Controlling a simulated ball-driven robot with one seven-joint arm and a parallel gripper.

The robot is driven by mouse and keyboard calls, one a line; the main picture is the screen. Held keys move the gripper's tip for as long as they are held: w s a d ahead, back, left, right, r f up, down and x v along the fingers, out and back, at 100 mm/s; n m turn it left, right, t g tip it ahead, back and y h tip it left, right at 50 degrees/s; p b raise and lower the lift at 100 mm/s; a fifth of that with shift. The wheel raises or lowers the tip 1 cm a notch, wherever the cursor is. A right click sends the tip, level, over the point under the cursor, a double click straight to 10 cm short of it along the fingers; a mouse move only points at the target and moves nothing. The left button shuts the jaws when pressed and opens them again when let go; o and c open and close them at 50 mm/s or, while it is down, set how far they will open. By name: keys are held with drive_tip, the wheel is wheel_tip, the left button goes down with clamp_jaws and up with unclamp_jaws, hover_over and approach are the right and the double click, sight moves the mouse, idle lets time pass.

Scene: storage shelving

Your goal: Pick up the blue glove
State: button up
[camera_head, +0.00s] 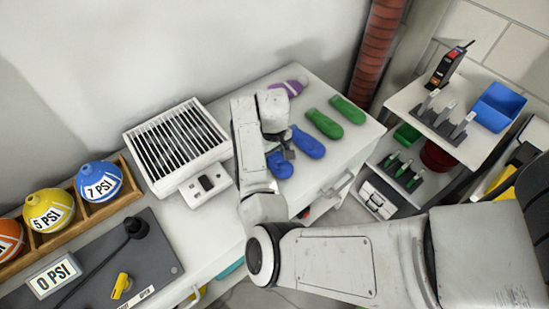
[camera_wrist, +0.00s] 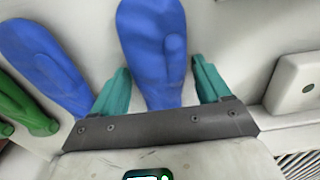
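Two blue gloves lie on the white cabinet top. In the wrist view one blue glove (camera_wrist: 153,45) lies between my gripper's two teal fingers, with gaps on both sides. The other blue glove (camera_wrist: 42,60) lies to its left, outside the fingers. In the head view, one blue glove (camera_head: 307,143) lies right of my gripper (camera_head: 284,154), and the other (camera_head: 279,167) shows partly from under it. My gripper (camera_wrist: 160,88) is open over the glove. Its height above the glove is hard to tell.
Two green gloves (camera_head: 324,124) (camera_head: 348,110) lie to the right and a purple glove (camera_head: 289,87) behind. A white grille heater (camera_head: 176,146) stands to the left. A shelf unit (camera_head: 405,97) with a blue bin (camera_head: 497,107) stands at right, beside a red pipe (camera_head: 378,50).

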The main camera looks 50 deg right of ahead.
drive_tip(key=c, duration=0.9)
drive_tip(key=shift+o, duration=0.2)
drive_tip(key=shift+r, duration=0.1)
